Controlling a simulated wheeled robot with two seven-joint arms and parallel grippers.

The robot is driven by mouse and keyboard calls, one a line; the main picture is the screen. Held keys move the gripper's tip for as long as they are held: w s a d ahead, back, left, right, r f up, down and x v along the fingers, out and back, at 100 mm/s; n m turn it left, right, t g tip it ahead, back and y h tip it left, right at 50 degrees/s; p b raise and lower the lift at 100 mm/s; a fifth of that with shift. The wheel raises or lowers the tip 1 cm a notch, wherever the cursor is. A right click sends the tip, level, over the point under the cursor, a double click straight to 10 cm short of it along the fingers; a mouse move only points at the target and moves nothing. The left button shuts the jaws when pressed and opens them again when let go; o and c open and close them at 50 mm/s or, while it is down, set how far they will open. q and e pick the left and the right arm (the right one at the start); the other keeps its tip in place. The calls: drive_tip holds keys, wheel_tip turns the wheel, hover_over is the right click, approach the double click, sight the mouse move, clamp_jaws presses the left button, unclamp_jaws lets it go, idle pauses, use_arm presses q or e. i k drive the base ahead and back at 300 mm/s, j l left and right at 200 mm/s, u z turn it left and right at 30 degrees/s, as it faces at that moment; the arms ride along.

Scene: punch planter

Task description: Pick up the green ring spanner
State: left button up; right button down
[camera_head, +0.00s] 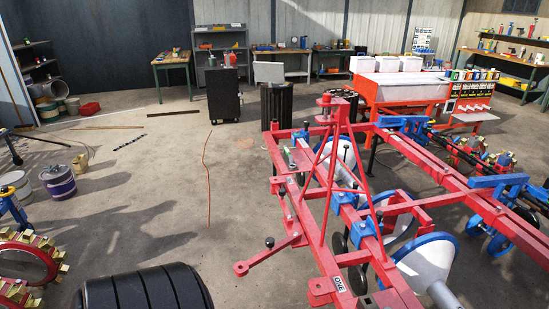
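A small, thin green and pale object (291,157) lies on the red frame of the planter (310,197), near its left end. It may be the green ring spanner, but it is too small to tell for sure. The planter stands in the middle and right of the head view, with red beams, blue brackets and large pale discs. Neither of my grippers shows in the head view.
A ribbed black tyre (146,291) is at the bottom left. Buckets (58,181) stand on the left floor. An orange hose (207,180) lies on open concrete. A black cabinet (223,95) and an orange-red bench (400,90) stand farther back.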

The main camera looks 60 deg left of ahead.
sight(286, 149)
drive_tip(key=u, duration=1.65)
drive_tip(key=i+j+z, duration=0.1)
drive_tip(key=z, duration=0.4)
drive_tip(key=i+j+z, duration=0.1)
drive_tip(key=z, duration=0.35)
drive_tip(key=j+z, duration=0.15)
drive_tip(key=z, duration=0.35)
drive_tip(key=j+z, duration=0.25)
drive_tip(key=j, duration=0.35)
drive_tip(key=i+j+z, duration=0.1)
drive_tip(key=j+z, duration=0.2)
drive_tip(key=j, duration=0.3)
drive_tip(key=j+z, duration=0.15)
drive_tip(key=j, duration=1.1)
drive_tip(key=j+z, duration=0.2)
drive_tip(key=j, duration=2.3)
drive_tip(key=k+j+z, duration=0.1)
drive_tip(key=j, duration=1.15)
